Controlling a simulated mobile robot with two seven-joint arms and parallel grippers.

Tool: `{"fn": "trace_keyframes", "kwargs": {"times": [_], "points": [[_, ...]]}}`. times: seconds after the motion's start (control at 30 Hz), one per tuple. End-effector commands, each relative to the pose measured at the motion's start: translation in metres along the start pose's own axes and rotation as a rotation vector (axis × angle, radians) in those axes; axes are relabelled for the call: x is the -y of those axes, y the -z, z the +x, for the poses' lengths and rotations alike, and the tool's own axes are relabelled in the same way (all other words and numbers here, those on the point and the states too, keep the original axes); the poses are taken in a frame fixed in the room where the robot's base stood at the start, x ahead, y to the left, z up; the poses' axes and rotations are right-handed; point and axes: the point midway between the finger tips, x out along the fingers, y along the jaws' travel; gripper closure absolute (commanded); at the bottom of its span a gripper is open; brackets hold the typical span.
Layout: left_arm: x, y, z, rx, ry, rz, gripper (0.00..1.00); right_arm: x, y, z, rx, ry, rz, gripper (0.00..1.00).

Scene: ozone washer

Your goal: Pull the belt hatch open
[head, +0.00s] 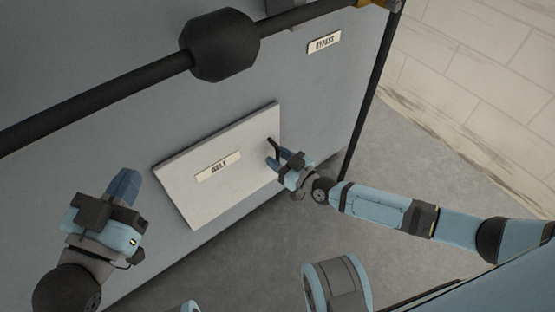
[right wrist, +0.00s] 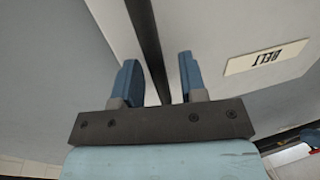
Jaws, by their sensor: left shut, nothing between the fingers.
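The belt hatch (head: 222,180) is a pale flat panel with a BELT label, set on the large grey-blue machine wall. A dark bar handle (head: 273,148) stands near its right edge. My right gripper (head: 283,157) is at this handle. In the right wrist view the handle (right wrist: 147,40) runs between the two blue fingers of my right gripper (right wrist: 159,78), with gaps on both sides, so the gripper is open around it. The BELT label (right wrist: 266,57) shows upside down there. My left gripper (head: 124,184) is shut and empty, left of the hatch.
A thick dark pipe (head: 118,92) with a bulky dark collar (head: 220,45) crosses above the hatch. A BYPASS label (head: 324,42) is on the wall at upper right. Grey floor (head: 405,150) lies open to the right, up to a pale block wall (head: 480,60).

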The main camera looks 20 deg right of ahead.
Motion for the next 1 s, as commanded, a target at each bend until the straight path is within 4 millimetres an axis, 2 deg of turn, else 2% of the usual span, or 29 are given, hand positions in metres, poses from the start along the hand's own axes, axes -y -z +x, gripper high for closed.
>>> {"fn": "trace_keyframes", "kwargs": {"times": [0.3,0.47,0.5,0.77,1.0], "points": [[0.001,0.005,0.001,-0.017,0.001,0.01,1.0,0.0,0.0,0.003,0.001,0.0,0.001,0.61],[0.002,0.006,0.002,-0.018,0.0,0.011,1.0,0.0,0.0,0.003,0.001,0.0,0.001,0.98],[0.002,0.006,0.002,-0.018,0.0,0.011,1.0,0.0,0.0,0.003,0.0,0.0,0.001,1.0],[0.001,0.006,0.001,-0.012,-0.001,0.006,1.0,0.001,0.001,0.001,0.001,-0.003,0.001,1.0],[-0.003,0.01,-0.002,0.03,-0.011,-0.058,1.0,0.003,0.003,-0.011,0.003,-0.035,0.004,1.0]]}}
